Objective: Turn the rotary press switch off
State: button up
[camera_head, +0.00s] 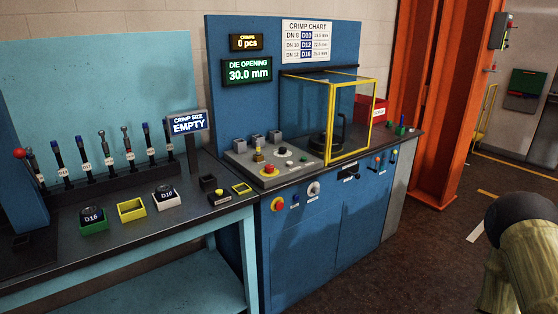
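The press is a blue cabinet (335,225) with a blue back panel. On its front face, near the upper left, is a round pale rotary switch (313,189) with a small label below it. Which way its knob is turned is too small to tell. A lit green display (247,71) above reads DIE OPENING 30.0 mm, and another display (246,42) reads 0 pcs. My gripper is not in view.
A yellow-framed clear guard (331,124) stands on the press top, right of a grey control box (270,164). A workbench (60,258) with dies and hose ends adjoins on the left. An orange column (446,110) stands right. The dark floor (400,275) before the press is clear.

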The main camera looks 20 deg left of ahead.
aim_at(270, 169)
jog(key=u, duration=0.4)
jog(key=i, duration=0.65)
jog(key=u, duration=0.6)
